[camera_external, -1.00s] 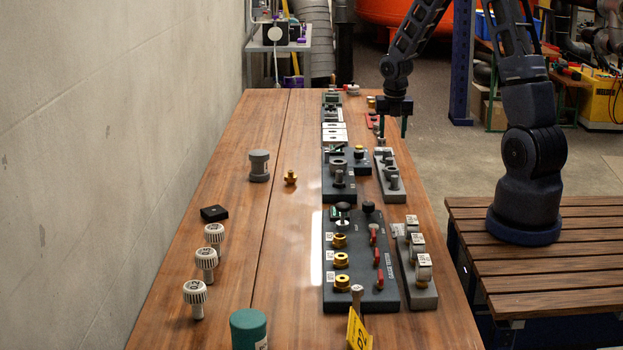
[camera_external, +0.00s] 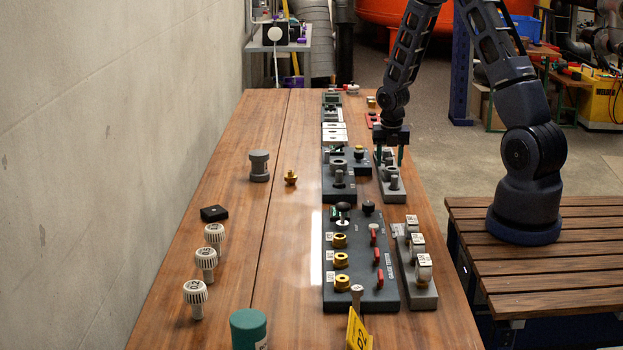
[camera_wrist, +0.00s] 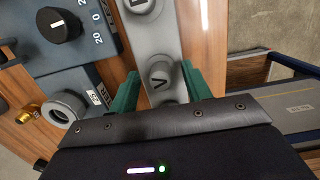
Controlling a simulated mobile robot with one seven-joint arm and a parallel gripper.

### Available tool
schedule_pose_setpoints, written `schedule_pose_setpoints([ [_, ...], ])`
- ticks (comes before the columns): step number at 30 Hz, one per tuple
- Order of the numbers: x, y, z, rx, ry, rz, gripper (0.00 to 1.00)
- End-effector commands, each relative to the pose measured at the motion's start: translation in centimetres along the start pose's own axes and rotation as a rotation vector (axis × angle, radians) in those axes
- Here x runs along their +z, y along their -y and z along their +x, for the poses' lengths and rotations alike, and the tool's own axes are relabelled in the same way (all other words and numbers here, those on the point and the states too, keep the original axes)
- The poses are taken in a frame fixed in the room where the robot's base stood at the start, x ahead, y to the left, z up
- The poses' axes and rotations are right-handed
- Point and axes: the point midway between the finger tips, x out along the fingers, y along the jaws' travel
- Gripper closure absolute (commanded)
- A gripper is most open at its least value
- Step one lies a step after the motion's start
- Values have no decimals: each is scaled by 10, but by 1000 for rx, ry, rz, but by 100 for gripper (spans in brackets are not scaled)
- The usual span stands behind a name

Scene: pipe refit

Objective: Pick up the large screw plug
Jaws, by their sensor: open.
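A grey rack (camera_external: 397,199) with grey cylindrical plugs stands on the right side of the table. I cannot tell for sure which one is the large screw plug. In the wrist view a round grey plug with a V mark (camera_wrist: 160,76) sits in the rack (camera_wrist: 161,40) between my fingers. Another grey plug (camera_wrist: 141,6) shows at the top edge. My gripper (camera_wrist: 159,72) is open, with one green finger on each side of the V plug. In the external view my gripper (camera_external: 390,160) is low over the rack's far part and hides some of it.
A dark block with a dial (camera_wrist: 60,25) and a grey ring fitting (camera_wrist: 62,107) are left of the rack. The gauge tester (camera_external: 358,292) and a gauge rack (camera_external: 421,290) are nearer the camera. A brass fitting (camera_external: 290,177) and grey spool (camera_external: 259,166) stand left; table around them is clear.

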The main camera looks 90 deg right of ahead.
Motion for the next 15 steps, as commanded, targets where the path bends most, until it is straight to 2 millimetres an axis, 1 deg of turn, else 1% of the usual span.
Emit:
schedule_pose_setpoints([
  [3, 0, 0, 6, 0, 0, 0, 51],
  [10, 0, 0, 6, 0, 1, 0, 51],
  [11, 0, 0, 6, 0, 1, 0, 53],
  [15, 0, 0, 6, 0, 0, 0, 81],
])
